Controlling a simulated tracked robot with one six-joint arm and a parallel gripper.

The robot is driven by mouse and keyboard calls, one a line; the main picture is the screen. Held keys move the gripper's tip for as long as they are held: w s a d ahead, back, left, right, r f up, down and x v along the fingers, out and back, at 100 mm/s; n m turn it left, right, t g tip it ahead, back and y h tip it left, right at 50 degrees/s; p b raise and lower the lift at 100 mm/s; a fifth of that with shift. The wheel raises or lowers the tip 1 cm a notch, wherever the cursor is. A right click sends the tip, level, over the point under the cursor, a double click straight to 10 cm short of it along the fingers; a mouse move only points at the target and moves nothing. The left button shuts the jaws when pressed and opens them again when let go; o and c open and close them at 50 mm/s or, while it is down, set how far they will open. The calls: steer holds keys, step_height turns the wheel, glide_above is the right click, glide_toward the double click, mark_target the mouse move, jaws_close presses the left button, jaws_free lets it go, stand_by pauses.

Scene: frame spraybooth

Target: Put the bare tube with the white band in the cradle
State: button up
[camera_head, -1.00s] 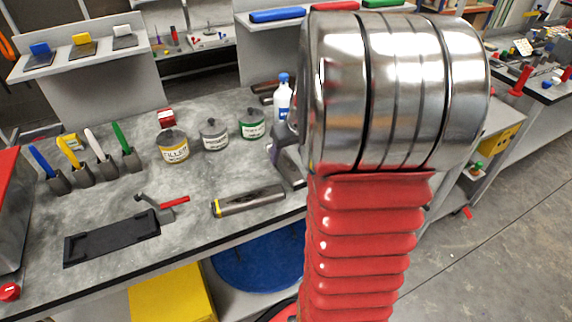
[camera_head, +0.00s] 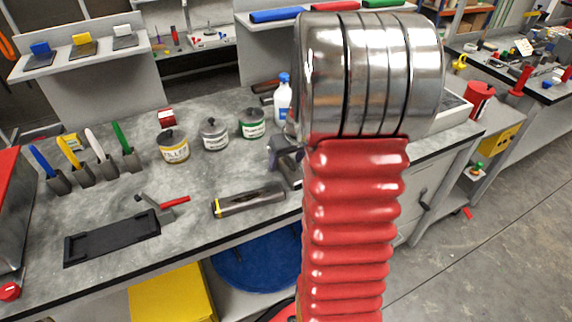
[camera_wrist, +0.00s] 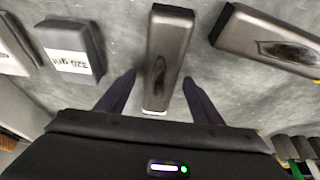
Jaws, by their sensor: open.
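In the wrist view a dark tube (camera_wrist: 168,52) lies between the two fingers of my gripper (camera_wrist: 157,95). A white band shows at its near end. The fingers are apart, one on each side, with gaps to the tube. In the head view my gripper (camera_head: 287,160) is only partly seen beside my arm, and this tube is hidden or cannot be made out. A black, flat, rectangular fixture (camera_head: 85,246) with a red-handled clamp at its corner lies on the bench at the left; it may be the cradle. It looks empty.
A similar tube with a yellow band (camera_head: 250,199) lies nearby and also shows in the wrist view (camera_wrist: 270,38). Labelled grit blocks (camera_wrist: 72,45) lie left in the wrist view. Several tins (camera_head: 173,147) and a white bottle (camera_head: 282,98) stand behind. Bench between fixture and yellow-banded tube is mostly clear.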

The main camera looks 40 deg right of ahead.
mark_target(287, 162)
stand_by(0.3)
steer(key=c, duration=1.4)
steer(key=shift+r, duration=5.05)
